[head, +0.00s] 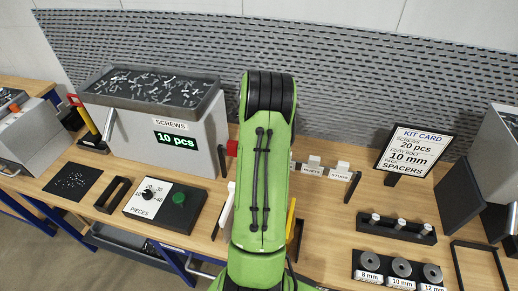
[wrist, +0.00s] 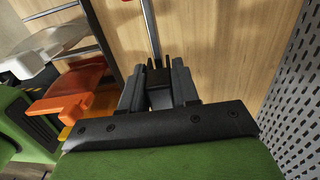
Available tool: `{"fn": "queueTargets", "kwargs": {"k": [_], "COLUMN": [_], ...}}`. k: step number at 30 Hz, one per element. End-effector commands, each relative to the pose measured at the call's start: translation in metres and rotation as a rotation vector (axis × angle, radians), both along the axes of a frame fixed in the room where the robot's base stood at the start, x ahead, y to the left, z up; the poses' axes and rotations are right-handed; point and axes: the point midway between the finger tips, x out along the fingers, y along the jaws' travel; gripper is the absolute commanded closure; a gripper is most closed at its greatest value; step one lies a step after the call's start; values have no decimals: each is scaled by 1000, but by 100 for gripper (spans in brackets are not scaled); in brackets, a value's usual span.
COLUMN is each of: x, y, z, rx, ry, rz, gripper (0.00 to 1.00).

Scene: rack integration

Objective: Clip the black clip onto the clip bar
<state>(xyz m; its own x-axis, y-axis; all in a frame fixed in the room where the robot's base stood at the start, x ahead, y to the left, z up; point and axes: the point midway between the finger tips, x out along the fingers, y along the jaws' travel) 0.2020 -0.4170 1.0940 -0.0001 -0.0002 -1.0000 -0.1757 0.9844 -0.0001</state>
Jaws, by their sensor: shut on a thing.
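In the wrist view my gripper (wrist: 159,85) is shut on the black clip (wrist: 158,72), which sits between its dark fingers with two prongs pointing away from me. A thin grey bar (wrist: 151,25) runs up the picture just beyond the prongs. It looks like the clip bar. I cannot tell whether the clip touches it or is around it. In the head view my green arm hides the gripper, the black clip and most of the area around them.
White (wrist: 50,42) and orange (wrist: 72,94) clip-like pieces are left of my gripper, near other grey rods. The perforated panel (wrist: 296,95) is at the right. In the head view, a screw bin (head: 205,132) stands left of my arm and a kit card (head: 413,153) right.

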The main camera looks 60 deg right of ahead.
Motion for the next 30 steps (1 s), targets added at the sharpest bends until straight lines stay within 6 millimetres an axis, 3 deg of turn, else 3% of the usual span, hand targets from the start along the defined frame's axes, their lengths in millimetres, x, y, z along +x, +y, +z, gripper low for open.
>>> {"fn": "queueTargets", "kwargs": {"k": [17, 18, 23, 30], "x": [0, 0, 0, 0], "y": [0, 0, 0, 0], "z": [-13, -13, -12, -12], "rx": [0, 0, 0, 0], "ry": [0, 0, 0, 0], "rz": [0, 0, 0, 0], "gripper": [98, 67, 42, 40]}}
